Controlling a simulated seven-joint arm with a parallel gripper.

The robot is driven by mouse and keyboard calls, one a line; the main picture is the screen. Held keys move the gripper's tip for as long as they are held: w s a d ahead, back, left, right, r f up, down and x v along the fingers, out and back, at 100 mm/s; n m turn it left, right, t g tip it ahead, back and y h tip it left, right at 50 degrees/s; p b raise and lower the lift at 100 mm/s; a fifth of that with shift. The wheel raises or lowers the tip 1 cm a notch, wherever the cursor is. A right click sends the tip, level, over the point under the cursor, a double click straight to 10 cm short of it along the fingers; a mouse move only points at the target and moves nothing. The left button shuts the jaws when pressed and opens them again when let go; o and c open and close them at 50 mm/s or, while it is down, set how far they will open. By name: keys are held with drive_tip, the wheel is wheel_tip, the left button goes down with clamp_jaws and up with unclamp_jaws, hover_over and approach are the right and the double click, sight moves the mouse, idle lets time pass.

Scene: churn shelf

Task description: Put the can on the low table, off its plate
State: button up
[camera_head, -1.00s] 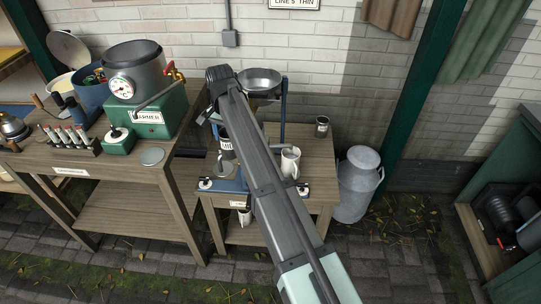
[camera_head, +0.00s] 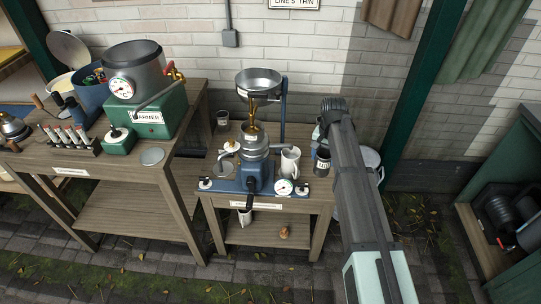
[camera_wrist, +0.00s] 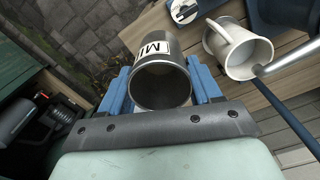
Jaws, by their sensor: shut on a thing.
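The can (camera_wrist: 161,82) is a grey metal cylinder with a white label, its open mouth facing the wrist camera. My gripper (camera_wrist: 163,88) is shut on it, with a blue finger on each side. In the head view the can (camera_head: 322,162) shows below my gripper, at the right edge of the low table (camera_head: 290,212). I cannot tell whether its base touches the tabletop. A flat grey round plate (camera_head: 152,156) lies bare on the higher bench at left.
A white mug (camera_head: 290,161) stands just left of the can; it also shows in the wrist view (camera_wrist: 238,48). The blue-based separator (camera_head: 258,150) fills the table's middle. A small jar (camera_head: 222,117) stands at back left. A milk churn (camera_head: 370,160) is partly hidden behind my arm.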

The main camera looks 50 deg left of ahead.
drive_tip(key=shift+w+d+f, duration=0.55)
drive_tip(key=shift+d+f, duration=0.05)
drive_tip(key=shift+f, duration=1.4)
drive_tip(key=shift+w+d+f, duration=0.5)
drive_tip(key=shift+d+f, duration=0.1)
drive_tip(key=shift+f, duration=1.35)
drive_tip(key=shift+w+d+f, duration=0.55)
drive_tip(key=shift+d+f, duration=0.05)
drive_tip(key=shift+f, duration=1.4)
drive_tip(key=shift+f, duration=0.2)
drive_tip(key=o, duration=1.2)
drive_tip(key=shift+c, duration=0.2)
drive_tip(key=shift+r, duration=0.15)
wheel_tip(320, 180, up, 12)
